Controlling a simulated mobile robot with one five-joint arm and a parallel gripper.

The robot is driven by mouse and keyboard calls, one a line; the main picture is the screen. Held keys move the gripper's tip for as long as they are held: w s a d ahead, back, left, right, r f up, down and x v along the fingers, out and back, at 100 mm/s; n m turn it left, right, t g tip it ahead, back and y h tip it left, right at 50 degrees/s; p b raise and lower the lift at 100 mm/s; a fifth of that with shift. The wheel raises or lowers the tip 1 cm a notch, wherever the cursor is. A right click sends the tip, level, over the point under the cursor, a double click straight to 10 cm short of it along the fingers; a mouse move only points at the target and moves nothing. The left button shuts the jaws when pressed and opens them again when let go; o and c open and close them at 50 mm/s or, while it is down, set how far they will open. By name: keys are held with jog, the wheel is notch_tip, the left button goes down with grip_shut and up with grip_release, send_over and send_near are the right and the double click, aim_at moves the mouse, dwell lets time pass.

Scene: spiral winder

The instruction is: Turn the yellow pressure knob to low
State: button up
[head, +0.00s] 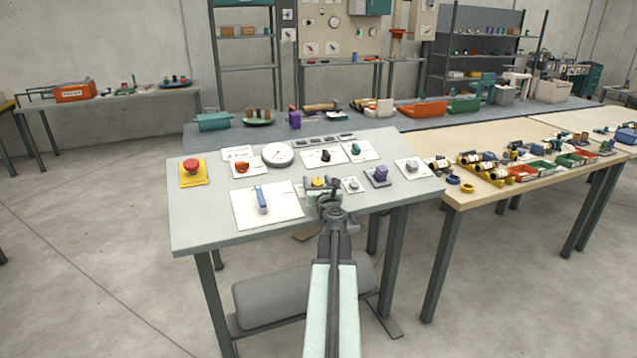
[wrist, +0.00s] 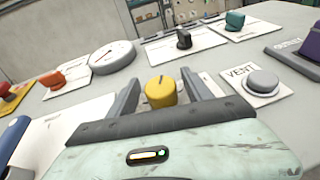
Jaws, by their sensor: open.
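The yellow pressure knob (wrist: 161,91) is on the control table and has a dark line on its top. In the wrist view it shows between the two fingers of my gripper (wrist: 158,90). The gripper is open, with one finger to each side of the knob and a gap on both sides. The gripper body hides the knob's lower part and any scale marks. In the head view the knob (head: 318,182) shows just beyond my gripper (head: 319,188), partly covered by it.
Right of the knob is a grey VENT button (wrist: 262,82). A round gauge (head: 278,155), a black knob (head: 325,156), a teal knob (head: 355,148), a purple block (head: 381,173), a blue lever (head: 261,200) and a red stop button (head: 192,167) share the control table (head: 200,220).

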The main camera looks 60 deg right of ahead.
jog(key=shift+c, duration=0.3)
jog(key=c, duration=1)
jog(key=shift+s+d, duration=0.2)
jog(key=shift+d, duration=0.05)
grip_shut()
jog(key=shift+w+a, duration=0.15)
jog(key=shift+a, duration=0.05)
